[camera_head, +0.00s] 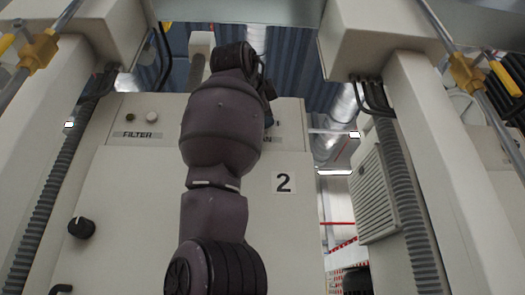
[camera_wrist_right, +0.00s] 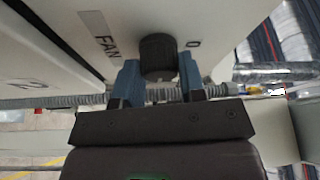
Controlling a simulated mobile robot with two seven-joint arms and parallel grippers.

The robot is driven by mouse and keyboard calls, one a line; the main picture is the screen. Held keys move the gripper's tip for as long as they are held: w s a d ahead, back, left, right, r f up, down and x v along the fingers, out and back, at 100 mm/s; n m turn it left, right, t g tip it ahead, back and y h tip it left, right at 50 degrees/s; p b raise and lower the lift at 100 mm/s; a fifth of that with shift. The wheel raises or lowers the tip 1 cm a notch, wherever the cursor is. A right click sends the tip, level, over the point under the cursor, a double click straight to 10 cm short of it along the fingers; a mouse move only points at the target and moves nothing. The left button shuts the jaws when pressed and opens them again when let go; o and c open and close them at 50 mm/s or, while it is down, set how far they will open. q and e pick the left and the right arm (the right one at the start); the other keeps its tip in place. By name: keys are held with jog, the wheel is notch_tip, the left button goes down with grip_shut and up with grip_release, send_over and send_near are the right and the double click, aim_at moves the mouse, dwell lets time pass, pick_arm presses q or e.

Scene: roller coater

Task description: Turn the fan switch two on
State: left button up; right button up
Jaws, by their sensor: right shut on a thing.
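The fan switch is a round black knob (camera_wrist_right: 158,55) on the pale panel next to the FAN label (camera_wrist_right: 101,34) in the right wrist view. My right gripper (camera_wrist_right: 160,80) has its two blue fingers on either side of the knob, closed on it. Which way the knob is turned cannot be told. In the head view my right arm covers the knob and most of the FAN label (camera_head: 268,139). My left gripper is not in view.
A FILTER label (camera_head: 138,134) with small round lights or buttons above it is left of my arm. Another black knob (camera_head: 82,228) is lower left on the cabinet. Pale columns with ribbed hoses (camera_head: 408,200) stand on both sides.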

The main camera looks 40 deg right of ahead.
jog(key=o, duration=0.9)
jog(key=shift+s, duration=0.1)
jog(key=shift+a, duration=0.1)
pick_arm(q)
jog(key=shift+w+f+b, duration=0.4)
jog(key=shift+b, duration=0.6)
pick_arm(e)
jog(key=v, duration=1)
jog(key=shift+s+a, duration=0.15)
jog(key=shift+a, duration=0.15)
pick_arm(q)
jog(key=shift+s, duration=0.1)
